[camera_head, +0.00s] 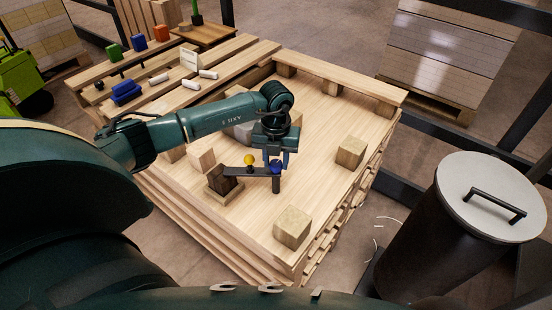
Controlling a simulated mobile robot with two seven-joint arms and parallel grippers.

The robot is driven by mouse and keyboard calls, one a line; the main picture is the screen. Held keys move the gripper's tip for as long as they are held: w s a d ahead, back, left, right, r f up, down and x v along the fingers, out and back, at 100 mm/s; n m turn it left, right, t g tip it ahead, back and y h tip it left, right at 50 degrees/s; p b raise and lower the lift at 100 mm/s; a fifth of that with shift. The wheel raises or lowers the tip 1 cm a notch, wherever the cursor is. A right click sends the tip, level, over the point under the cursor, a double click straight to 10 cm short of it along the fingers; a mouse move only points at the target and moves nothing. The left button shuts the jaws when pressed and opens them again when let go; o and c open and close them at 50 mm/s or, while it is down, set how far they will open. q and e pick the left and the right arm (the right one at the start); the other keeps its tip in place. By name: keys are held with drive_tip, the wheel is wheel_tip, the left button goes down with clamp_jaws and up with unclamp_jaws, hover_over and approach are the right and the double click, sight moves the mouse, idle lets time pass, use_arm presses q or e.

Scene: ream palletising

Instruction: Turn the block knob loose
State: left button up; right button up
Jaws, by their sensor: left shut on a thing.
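A dark flat bar (242,172) stands over the pallet top, with a dark wooden block (222,180) at its left end and a dark post (276,184) at its right end. A yellow ball-shaped knob (249,159) sits on top of the bar. A blue knob (276,167) sits at the bar's right end, above the post. My left gripper (277,162) points down over the blue knob and is shut on it; the fingers partly hide it. My right gripper is not in view.
Wooden blocks (293,227) (350,152) lie on the pale wooden pallet (315,180). White rolls (208,74) and coloured pieces (126,92) lie on slats at the back left. A dark bin with a pale lid (490,195) stands right.

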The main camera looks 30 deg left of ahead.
sight(276, 163)
use_arm(q)
drive_tip(key=o, duration=1)
drive_tip(key=shift+r, duration=0.15)
wheel_tip(276, 163, up, 13)
drive_tip(key=shift+p, duration=0.3)
